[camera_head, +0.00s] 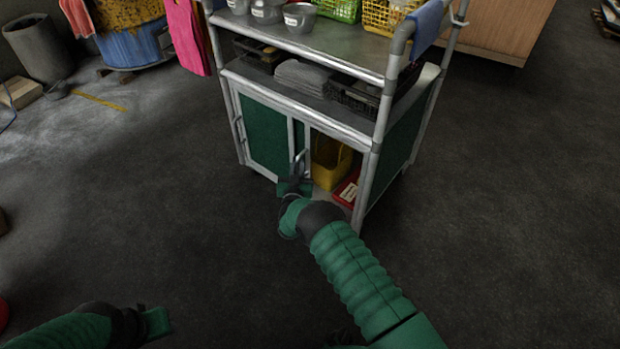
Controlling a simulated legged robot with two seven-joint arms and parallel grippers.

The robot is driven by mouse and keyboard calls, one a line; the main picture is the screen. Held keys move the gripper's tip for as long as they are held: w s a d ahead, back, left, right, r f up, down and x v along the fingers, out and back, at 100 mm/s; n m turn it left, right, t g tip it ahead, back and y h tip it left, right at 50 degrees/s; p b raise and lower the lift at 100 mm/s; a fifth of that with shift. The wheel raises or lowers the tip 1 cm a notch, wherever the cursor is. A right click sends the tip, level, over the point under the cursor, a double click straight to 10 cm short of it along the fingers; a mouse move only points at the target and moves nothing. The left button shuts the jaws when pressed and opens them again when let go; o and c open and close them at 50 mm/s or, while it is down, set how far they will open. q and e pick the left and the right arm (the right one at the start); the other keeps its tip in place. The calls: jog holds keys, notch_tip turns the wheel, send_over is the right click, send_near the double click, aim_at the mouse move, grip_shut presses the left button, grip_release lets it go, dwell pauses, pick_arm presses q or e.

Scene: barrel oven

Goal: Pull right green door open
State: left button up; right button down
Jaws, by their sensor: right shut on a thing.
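The cart's cabinet has a left green door (264,135) with a grey handle at its left edge. The right green door (299,137) shows as a narrow strip beside it, with a grey handle (300,161) at its edge. The right part of the cabinet is uncovered. My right gripper (298,181) is at the lower end of that handle, shut on it; the fingertips are small and partly hidden. My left gripper (155,324) is low at the left, away from the cart, and its jaws are unclear.
Inside the opening are a yellow container (330,164) and a red box (347,188). The cart's shelves (300,40) hold buckets, baskets and folded grey cloth. A grey bin (38,47) and blue-yellow drum (131,35) stand far left. The floor around the cart is clear.

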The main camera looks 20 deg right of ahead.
jog(key=shift+w+a+f, duration=0.1)
jog(key=shift+w+a, duration=0.35)
jog(key=shift+w, duration=0.25)
jog(key=c, duration=1.7)
grip_release()
jog(key=shift+c, duration=0.2)
jog(key=p+v, duration=0.8)
jog(key=v, duration=0.9)
jog(key=shift+p, duration=0.3)
